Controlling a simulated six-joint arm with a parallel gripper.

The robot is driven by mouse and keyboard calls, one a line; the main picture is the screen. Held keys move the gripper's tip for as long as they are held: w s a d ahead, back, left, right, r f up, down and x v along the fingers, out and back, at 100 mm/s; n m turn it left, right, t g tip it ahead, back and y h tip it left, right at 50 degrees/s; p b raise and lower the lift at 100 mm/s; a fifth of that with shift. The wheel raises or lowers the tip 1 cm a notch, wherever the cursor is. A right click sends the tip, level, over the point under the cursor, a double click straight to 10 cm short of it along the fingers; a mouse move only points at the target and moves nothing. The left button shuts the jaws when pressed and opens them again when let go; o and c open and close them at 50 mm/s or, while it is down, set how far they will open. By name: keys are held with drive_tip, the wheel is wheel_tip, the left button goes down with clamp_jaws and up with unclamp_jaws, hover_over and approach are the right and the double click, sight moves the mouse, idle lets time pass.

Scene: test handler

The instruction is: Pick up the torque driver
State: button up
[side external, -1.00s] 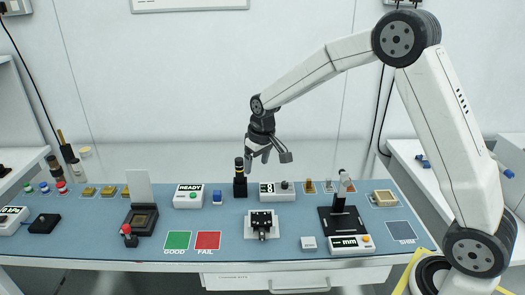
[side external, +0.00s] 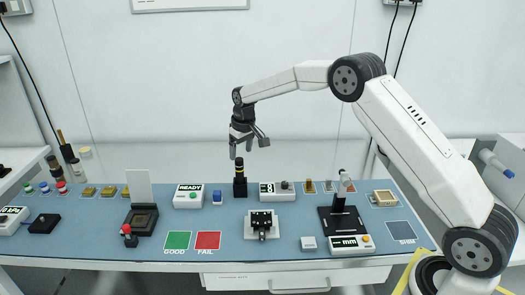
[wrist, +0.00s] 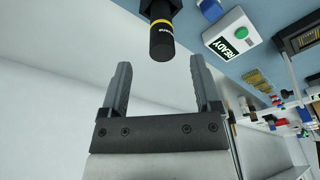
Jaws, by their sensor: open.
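The torque driver, a black cylinder with a yellow band (side external: 240,168), stands upright in a dark block (side external: 240,188) at the back of the blue mat in the side view. In the wrist view the driver (wrist: 161,40) shows at the top, just beyond the fingertips and roughly centred between them, with white lettering near its yellow band. My gripper (side external: 241,150) is open and empty, a little above the driver in the side view. Its two fingers (wrist: 160,66) are apart in the wrist view, with nothing between them.
A READY box with a green button (side external: 188,196) and a blue item (side external: 217,197) stand left of the driver. A white display box with a knob (side external: 277,191) stands close on its right. A black fixture on a pale plate (side external: 262,233) is in front.

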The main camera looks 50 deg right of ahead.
sight(239, 168)
drive_tip(key=shift+w+f, duration=0.2)
drive_tip(key=shift+f, duration=0.9)
drive_tip(key=shift+w+a+f, duration=0.1)
drive_tip(key=shift+w+f, duration=0.1)
drive_tip(key=shift+f, duration=1.1)
drive_tip(key=shift+w+f, duration=0.2)
drive_tip(key=shift+f, duration=1.05)
clamp_jaws()
